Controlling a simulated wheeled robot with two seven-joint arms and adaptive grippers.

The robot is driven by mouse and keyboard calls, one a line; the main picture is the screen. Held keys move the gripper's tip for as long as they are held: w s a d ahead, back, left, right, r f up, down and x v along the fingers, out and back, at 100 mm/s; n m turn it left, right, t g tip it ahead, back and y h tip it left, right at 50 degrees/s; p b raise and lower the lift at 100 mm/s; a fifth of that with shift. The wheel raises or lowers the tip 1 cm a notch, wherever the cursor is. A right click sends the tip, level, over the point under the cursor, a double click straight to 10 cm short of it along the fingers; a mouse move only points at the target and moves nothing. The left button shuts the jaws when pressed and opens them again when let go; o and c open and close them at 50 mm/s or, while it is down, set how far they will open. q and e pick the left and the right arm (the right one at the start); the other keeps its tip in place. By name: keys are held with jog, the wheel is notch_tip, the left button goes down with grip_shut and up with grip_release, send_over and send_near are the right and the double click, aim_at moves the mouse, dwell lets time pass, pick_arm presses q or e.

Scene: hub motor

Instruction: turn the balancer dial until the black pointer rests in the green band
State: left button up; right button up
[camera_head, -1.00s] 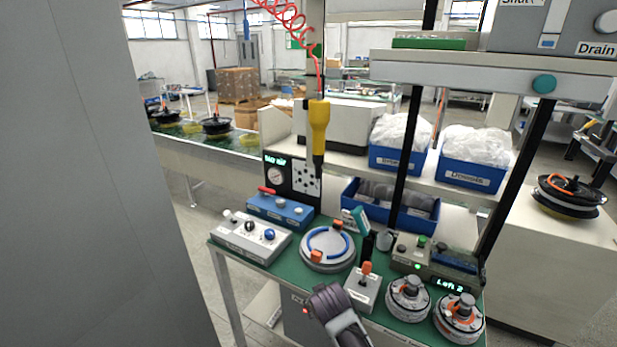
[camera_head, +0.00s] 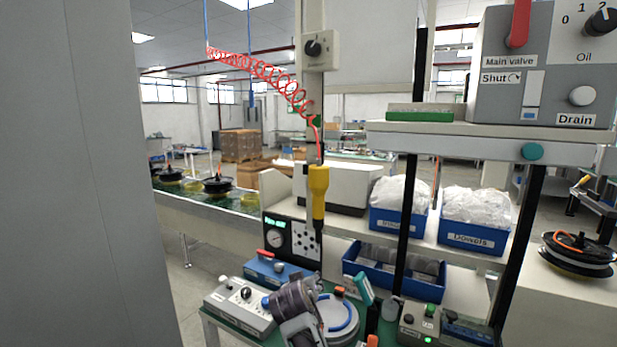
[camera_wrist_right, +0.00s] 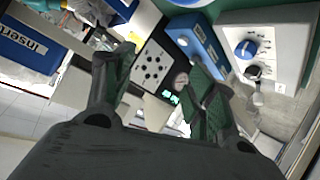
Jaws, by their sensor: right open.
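A box with a black knob (camera_head: 313,48) is fixed high on the pale post, above the hanging yellow driver (camera_head: 318,195) and beside its red coiled hose. I take this knob for the balancer dial; a pointer or green band on it is too small to make out. My right gripper (camera_head: 292,294) is low over the bench, far below the knob, in front of the blue box. In the right wrist view its two fingers (camera_wrist_right: 162,68) are spread with nothing between them. My left gripper is not in view.
A round gauge (camera_head: 275,239) stands on a black panel behind the bench. A blue box (camera_head: 277,270), a white control box (camera_head: 238,306) and a round fixture (camera_head: 340,318) crowd the bench. A shelf (camera_head: 480,138) juts out at right. Space before the post is mostly open.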

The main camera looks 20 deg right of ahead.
jog(key=w+a+r+m+t+h, duration=0.1)
jog(key=w+r+m+t+h, duration=0.15)
jog(key=r, duration=1.15)
jog(key=w+a+r+m+t+h, duration=0.1)
jog(key=w+r+h, duration=0.2)
jog(key=r, duration=1.2)
jog(key=m+h, duration=0.5)
jog(key=h, duration=0.1)
send_near(310, 51)
jog(key=v, duration=0.5)
jog(key=shift+d+r, duration=0.1)
jog(key=shift+p+x, duration=3.9)
jog(key=shift+x, duration=2.9)
jog(key=shift+c, duration=0.4)
